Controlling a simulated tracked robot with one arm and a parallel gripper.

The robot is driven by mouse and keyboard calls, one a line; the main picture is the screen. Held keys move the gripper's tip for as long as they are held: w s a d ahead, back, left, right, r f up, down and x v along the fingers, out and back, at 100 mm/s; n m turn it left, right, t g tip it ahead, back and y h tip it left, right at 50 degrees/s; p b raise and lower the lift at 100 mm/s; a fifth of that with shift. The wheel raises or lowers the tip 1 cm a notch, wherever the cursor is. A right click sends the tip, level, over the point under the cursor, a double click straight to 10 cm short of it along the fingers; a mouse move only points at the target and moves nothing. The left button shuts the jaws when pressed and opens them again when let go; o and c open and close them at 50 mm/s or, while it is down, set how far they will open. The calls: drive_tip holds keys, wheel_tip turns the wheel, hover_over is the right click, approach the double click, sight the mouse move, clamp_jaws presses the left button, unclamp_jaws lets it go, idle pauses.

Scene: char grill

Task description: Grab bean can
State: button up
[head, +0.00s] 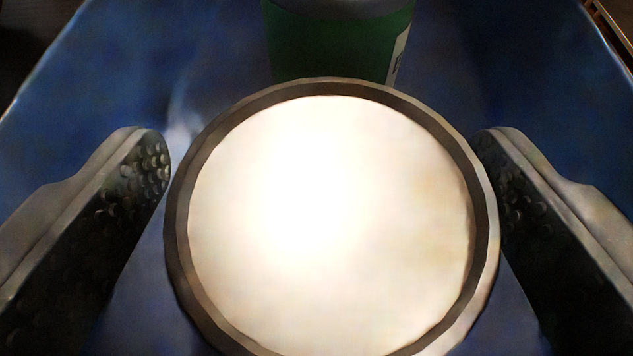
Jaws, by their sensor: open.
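A round can-like thing with a bright, overexposed pale top and a grey metal rim (180,225) fills the middle of the head view. Its side and label are hidden from above, so I cannot tell whether it is the bean can. Behind it stands a green can (325,45) with a grey rim and a strip of white label at its right; its top is cut off by the frame. My gripper (325,165) is open, with one textured finger on each side of the round thing. The left finger sits close beside the rim; the right finger looks very near or touching it.
Both things stand on a blue surface (110,85). Its edges show at the upper left and upper right. The blue surface is bare to the left and right of the green can. A brownish structure (612,30) shows in the top right corner.

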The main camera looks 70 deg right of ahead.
drive_tip(key=shift+x, duration=0.95)
drive_tip(key=c, duration=1.2)
drive_tip(key=shift+r, duration=0.1)
drive_tip(key=shift+c, duration=0.2)
